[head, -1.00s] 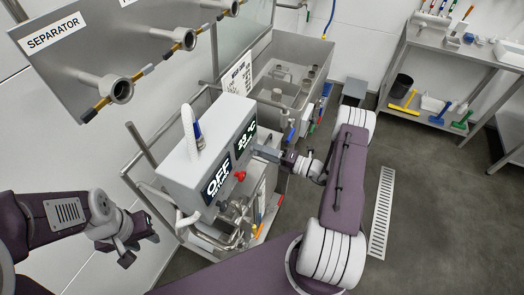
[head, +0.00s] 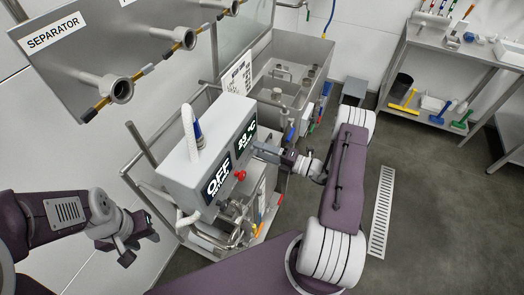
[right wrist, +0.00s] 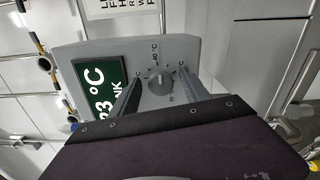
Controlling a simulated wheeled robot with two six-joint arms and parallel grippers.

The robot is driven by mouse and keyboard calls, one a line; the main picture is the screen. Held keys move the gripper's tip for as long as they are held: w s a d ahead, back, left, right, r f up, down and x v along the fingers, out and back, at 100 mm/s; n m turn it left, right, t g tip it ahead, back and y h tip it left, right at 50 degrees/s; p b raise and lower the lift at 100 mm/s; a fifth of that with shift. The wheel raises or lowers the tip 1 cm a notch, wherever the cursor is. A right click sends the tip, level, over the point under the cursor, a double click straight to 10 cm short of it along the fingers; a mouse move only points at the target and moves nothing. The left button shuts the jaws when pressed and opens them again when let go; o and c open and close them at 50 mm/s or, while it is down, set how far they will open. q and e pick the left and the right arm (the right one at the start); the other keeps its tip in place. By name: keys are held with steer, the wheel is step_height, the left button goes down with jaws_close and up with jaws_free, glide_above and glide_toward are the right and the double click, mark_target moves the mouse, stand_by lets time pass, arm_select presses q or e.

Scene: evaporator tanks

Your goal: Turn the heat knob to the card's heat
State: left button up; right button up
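The heat knob (right wrist: 160,82) is a round grey dial on the control box in the right wrist view. A printed scale with °C marks runs around it. My right gripper (right wrist: 158,92) is open, with one finger on each side of the knob. I cannot tell whether the fingers touch it. In the head view my right gripper (head: 262,152) is at the box's right end and hides the knob. The box's displays read OFF (head: 216,181) and 23 °C (head: 246,138). A white card (head: 237,77) hangs behind the box, its text too small to read. My left gripper (head: 138,247) is open and empty, away from the box.
A red knob (head: 240,175) sits on the box's front near my right gripper. Pipes and valves (head: 230,215) are below the box. A steel tank (head: 300,75) stands behind it. A separator panel (head: 110,45) with pipe stubs is at upper left.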

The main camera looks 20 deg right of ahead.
steer(key=b+v, duration=0.2)
steer(key=v, duration=0.7)
